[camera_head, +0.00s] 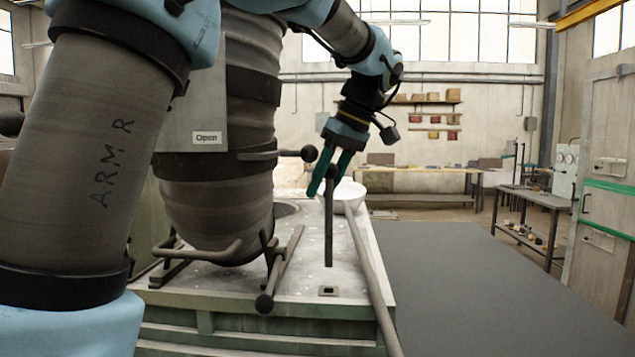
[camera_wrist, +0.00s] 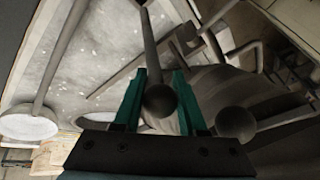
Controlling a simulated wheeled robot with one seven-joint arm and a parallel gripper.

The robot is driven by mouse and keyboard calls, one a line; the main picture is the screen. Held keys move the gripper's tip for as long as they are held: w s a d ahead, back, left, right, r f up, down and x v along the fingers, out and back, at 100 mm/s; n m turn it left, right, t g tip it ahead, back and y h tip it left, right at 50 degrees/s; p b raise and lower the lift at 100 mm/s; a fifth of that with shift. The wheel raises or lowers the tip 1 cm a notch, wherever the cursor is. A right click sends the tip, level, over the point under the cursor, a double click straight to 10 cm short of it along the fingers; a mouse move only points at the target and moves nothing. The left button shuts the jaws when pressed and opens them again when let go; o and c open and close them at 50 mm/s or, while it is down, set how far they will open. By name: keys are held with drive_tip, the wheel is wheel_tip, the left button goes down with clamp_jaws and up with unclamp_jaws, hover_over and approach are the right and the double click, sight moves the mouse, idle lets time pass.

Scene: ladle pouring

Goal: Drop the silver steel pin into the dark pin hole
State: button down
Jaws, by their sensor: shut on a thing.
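My gripper (camera_head: 331,176) with green fingers is shut on the ball end of a dark grey upright rod (camera_head: 329,228). In the wrist view the ball (camera_wrist: 160,101) sits between the fingers, and the rod runs away from it to the top edge. No bright silver pin stands out, and I cannot tell whether this rod is the pin. A small plate with a dark opening (camera_head: 328,291) lies on the pale deck just in front of the rod's lower end. I cannot tell whether the rod touches the deck.
A ribbed ladle (camera_head: 218,180) stands left of the rod. Its lever with a ball knob (camera_head: 309,153) is close to the fingers and shows beside them in the wrist view (camera_wrist: 235,122).

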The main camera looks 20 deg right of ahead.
wheel_tip(320, 180, down, 15)
drive_tip(key=b, duration=1.1)
drive_tip(key=shift+w, duration=0.15)
idle(1.1)
drive_tip(key=shift+c, duration=1.9)
unclamp_jaws()
drive_tip(key=b+v, duration=0.1)
drive_tip(key=v, duration=0.9)
drive_tip(key=shift+r, duration=0.4)
